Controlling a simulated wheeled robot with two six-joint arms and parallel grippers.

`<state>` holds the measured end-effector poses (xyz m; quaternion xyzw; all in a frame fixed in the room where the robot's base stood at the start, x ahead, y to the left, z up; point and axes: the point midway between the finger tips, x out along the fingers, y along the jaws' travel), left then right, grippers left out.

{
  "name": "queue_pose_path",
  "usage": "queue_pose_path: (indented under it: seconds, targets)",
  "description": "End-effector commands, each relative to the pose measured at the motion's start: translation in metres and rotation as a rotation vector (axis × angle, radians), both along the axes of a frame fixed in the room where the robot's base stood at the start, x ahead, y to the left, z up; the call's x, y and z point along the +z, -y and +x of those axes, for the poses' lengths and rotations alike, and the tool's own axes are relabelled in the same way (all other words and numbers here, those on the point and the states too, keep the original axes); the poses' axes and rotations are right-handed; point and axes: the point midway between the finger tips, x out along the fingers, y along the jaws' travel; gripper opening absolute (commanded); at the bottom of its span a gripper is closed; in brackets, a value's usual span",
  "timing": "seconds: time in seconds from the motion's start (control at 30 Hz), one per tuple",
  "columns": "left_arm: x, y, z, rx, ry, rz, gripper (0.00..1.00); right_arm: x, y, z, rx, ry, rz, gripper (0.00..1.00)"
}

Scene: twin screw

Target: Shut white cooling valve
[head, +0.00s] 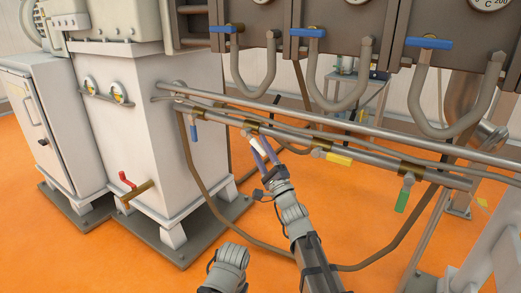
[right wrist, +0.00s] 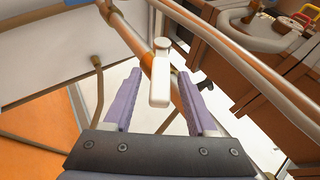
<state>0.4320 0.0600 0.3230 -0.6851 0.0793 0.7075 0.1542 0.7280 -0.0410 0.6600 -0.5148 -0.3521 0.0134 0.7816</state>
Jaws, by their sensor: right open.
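The white cooling valve handle (head: 254,144) is on the lower pipe, between a blue-handled and a yellow-handled valve, and points down and slightly right from its fitting. In the right wrist view the white handle (right wrist: 159,85) lies between the two purple fingers of my right gripper (right wrist: 162,80), with visible gaps on both sides. My right gripper (head: 267,158) is open at the handle in the head view, and its fingers partly cover the handle's lower end. My left gripper is not seen.
Along the pipe are a blue handle (head: 195,131), a yellow handle (head: 338,158) and a green handle (head: 402,200). A red tap (head: 127,180) sits on the white cabinet (head: 165,160). Parallel steel pipes (head: 350,138) run above the gripper. A thin hose (head: 215,205) hangs below.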

Motion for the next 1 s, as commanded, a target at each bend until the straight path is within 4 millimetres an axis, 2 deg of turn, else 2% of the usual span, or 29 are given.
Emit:
queue_pose_path:
  seconds: [0.33, 0.73, 1.0]
  targets:
    - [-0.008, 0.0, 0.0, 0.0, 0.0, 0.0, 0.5, -0.008, 0.004, -0.01, 0.0, 0.0, 0.0, 0.57]
    - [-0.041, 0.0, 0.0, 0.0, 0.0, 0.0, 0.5, -0.041, 0.027, -0.055, 0.0, 0.001, 0.001, 0.57]
    - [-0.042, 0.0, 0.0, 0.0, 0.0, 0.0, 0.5, -0.042, 0.03, -0.059, 0.0, 0.0, 0.0, 0.57]
